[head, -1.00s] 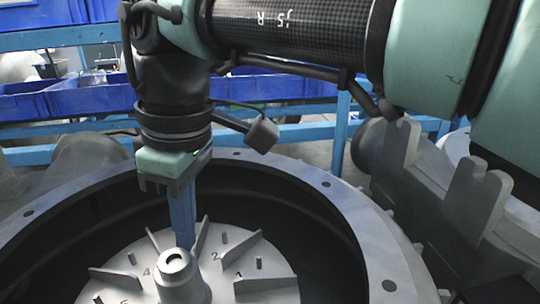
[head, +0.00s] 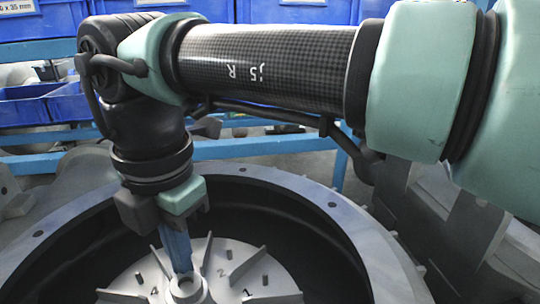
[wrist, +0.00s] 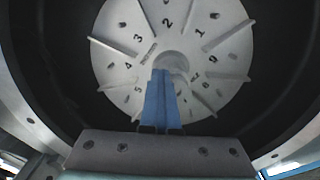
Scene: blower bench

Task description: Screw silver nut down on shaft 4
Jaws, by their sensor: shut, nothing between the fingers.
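The grey finned wheel (head: 222,285) carries painted numbers and short upright shafts. Shaft 4 (head: 139,277) stands beside the painted 4, left of the central hub (head: 187,291). In the wrist view the number 4 (wrist: 127,64) lies left of the hub (wrist: 172,62). I cannot make out a silver nut on any shaft. My gripper (head: 182,270) points down with its blue fingers together and empty. Its tips appear over or just behind the hub, to the right of shaft 4. In the wrist view my gripper (wrist: 161,76) covers part of the hub and the wheel's near side.
A round grey housing rim (head: 345,225) with bolt holes surrounds the wheel, with a deep dark wall inside. Raised fins stand on the wheel between the shafts. Blue bins (head: 70,103) and a blue rail (head: 240,149) are behind. Grey castings (head: 440,205) stand at the right.

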